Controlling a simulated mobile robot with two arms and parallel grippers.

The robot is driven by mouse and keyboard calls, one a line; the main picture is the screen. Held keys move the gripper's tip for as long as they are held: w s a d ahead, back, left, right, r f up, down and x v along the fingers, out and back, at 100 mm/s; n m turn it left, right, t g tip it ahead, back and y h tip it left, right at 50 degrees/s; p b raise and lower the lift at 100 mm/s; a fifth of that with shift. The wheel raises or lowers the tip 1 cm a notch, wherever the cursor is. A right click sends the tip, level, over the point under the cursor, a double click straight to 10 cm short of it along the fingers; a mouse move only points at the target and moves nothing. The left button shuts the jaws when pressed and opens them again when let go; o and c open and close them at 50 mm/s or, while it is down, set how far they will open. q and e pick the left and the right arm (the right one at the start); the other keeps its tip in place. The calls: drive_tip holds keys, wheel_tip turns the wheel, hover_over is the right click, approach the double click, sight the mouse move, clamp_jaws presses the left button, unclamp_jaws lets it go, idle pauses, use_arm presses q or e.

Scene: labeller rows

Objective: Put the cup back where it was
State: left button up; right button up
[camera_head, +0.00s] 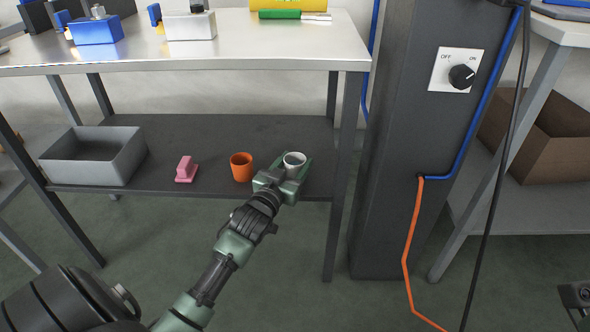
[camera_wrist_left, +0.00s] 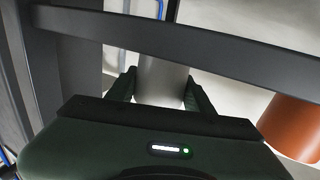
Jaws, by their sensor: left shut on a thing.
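My left gripper (camera_head: 287,170) is shut on a light grey-white cup (camera_head: 294,159), which is upright with its open top showing. The gripper and cup are at the right part of the dark lower shelf (camera_head: 215,135), near its front edge. I cannot tell whether the cup's base touches the shelf. In the left wrist view the cup (camera_wrist_left: 162,80) sits between the two fingers, partly hidden by the gripper body. An orange cup (camera_head: 241,167) stands just left of the held one; it also shows in the left wrist view (camera_wrist_left: 294,126). My right gripper's fingers do not show.
A pink object (camera_head: 186,169) and a grey open bin (camera_head: 93,154) stand further left on the shelf. The metal tabletop (camera_head: 270,50) is above, with a table leg (camera_head: 346,150) to the right. A dark pillar (camera_head: 395,170) with a rotary switch and hanging cables stands beyond.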

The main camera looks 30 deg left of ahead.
use_arm(q)
drive_tip(key=shift+f, duration=0.1)
drive_tip(key=o, duration=1)
drive_tip(key=shift+f, duration=0.15)
drive_tip(key=o, duration=0.3)
drive_tip(key=shift+o, duration=0.2)
